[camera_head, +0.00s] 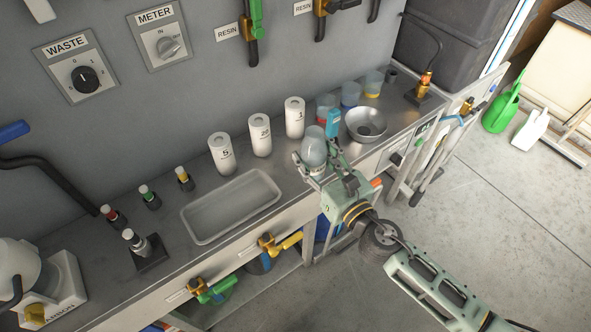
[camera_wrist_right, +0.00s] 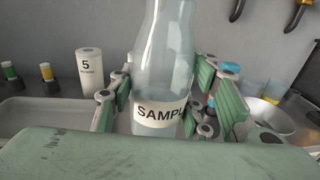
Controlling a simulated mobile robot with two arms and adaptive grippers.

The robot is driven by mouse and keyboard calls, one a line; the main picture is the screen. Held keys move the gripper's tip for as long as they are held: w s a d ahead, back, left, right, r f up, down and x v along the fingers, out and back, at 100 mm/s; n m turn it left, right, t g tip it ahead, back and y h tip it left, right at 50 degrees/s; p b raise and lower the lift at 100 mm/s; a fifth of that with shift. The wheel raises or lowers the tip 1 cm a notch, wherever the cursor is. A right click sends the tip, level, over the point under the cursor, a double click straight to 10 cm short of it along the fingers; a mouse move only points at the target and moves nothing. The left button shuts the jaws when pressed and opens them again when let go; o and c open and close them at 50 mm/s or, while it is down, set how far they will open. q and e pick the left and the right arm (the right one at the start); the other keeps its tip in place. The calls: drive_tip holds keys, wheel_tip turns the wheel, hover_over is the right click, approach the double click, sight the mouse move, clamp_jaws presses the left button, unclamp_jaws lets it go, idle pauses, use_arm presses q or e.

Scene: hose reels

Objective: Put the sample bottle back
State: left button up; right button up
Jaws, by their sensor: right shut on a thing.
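The sample bottle (camera_head: 314,150) is clear, with a white band lettered SAMPLE and pale liquid low inside. In the right wrist view the bottle (camera_wrist_right: 168,60) stands upright between the fingers. My right gripper (camera_head: 320,165) is shut on it at the front edge of the bench, right of the white tray. The fingers also show in the wrist view (camera_wrist_right: 165,100), one on each side of the label. The bottle's base is hidden, so I cannot tell whether it touches the bench. My left gripper is not in view.
White numbered cylinders (camera_head: 260,135) stand behind the empty tray (camera_head: 232,207). A metal bowl (camera_head: 366,125), a blue-capped container (camera_head: 333,122) and several cups (camera_head: 350,95) crowd the right. Small capped vials (camera_head: 149,197) stand left. Valves (camera_head: 267,244) project from the bench front.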

drive_tip(key=shift+w+a+r+n+g+y, duration=0.1)
drive_tip(key=shift+w+a+n+g+y, duration=0.1)
drive_tip(key=shift+w+a, duration=0.35)
drive_tip(key=shift+w+a+n+g+y, duration=0.1)
drive_tip(key=shift+w+a+n+y, duration=0.1)
drive_tip(key=shift+w, duration=0.5)
drive_tip(key=shift+w+a+n+g+y, duration=0.6)
drive_tip(key=shift+w+a+y, duration=0.5)
drive_tip(key=shift+w, duration=1.45)
use_arm(q)
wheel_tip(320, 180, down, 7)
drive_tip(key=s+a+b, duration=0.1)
drive_tip(key=b, duration=0.6)
use_arm(e)
drive_tip(key=shift+w+a+f, duration=0.1)
drive_tip(key=shift+f, duration=2.35)
drive_tip(key=shift+a+f, duration=0.1)
drive_tip(key=shift+f, duration=2.3)
drive_tip(key=shift+f, duration=0.15)
drive_tip(key=o, duration=1.3)
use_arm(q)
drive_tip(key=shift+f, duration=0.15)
